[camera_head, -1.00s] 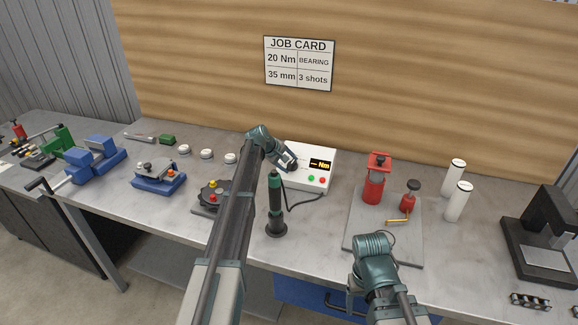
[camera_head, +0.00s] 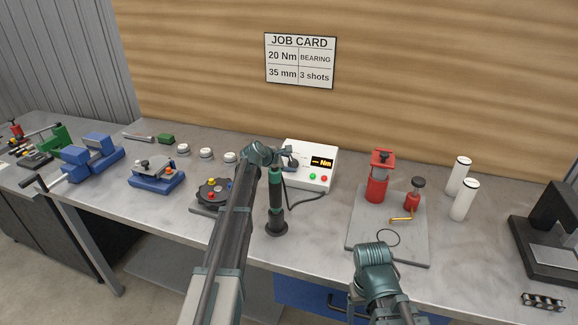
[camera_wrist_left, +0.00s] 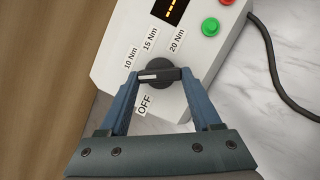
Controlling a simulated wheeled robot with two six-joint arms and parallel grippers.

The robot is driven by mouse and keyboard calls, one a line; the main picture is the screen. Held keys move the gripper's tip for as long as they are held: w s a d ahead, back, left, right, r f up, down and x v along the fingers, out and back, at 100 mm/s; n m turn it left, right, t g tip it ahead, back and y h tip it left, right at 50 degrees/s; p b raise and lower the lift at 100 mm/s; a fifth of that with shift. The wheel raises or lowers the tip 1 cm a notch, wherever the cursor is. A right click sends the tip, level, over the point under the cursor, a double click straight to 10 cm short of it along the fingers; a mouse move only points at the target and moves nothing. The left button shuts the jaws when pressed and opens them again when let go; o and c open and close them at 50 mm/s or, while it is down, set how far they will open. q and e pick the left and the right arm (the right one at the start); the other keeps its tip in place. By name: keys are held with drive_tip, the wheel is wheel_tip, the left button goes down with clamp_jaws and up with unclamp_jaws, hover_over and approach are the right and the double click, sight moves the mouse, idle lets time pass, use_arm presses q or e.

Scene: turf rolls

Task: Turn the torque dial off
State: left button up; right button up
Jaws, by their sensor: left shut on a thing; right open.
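The torque dial is a black knob (camera_wrist_left: 165,72) with a white pointer line, on a white control box (camera_head: 318,150). In the left wrist view the pointer faces left, between the 10 Nm label (camera_wrist_left: 131,58) and the OFF label (camera_wrist_left: 145,105). My left gripper (camera_wrist_left: 158,78) is shut on the knob, one blue finger on each side. In the head view my left gripper (camera_head: 289,158) is at the box's left side, partly hiding the dial. My right arm's wrist (camera_head: 372,256) is over the bench's front edge; its fingertips are hard to make out.
The box has a lit display (camera_head: 322,162), a green button (camera_head: 312,176) and a red button (camera_head: 324,178). A dark green-topped tool (camera_head: 276,205) stands before it, with a cable. A grey plate (camera_head: 370,232) with a red press (camera_head: 378,180) is right.

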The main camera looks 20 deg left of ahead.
use_arm(q)
drive_tip(key=shift+s+d+f+n+t+y+b, duration=0.15)
drive_tip(key=shift+n+t+b, duration=0.15)
drive_tip(key=shift+n, duration=0.6)
drive_tip(key=shift+a+n+t+y+b, duration=0.15)
drive_tip(key=shift+n+t+b, duration=0.1)
drive_tip(key=shift+n, duration=0.65)
drive_tip(key=shift+d+n, duration=0.1)
drive_tip(key=shift+n, duration=0.3)
drive_tip(key=o, duration=1.4)
drive_tip(key=shift+p+v, duration=3.6)
drive_tip(key=shift+v, duration=3.3)
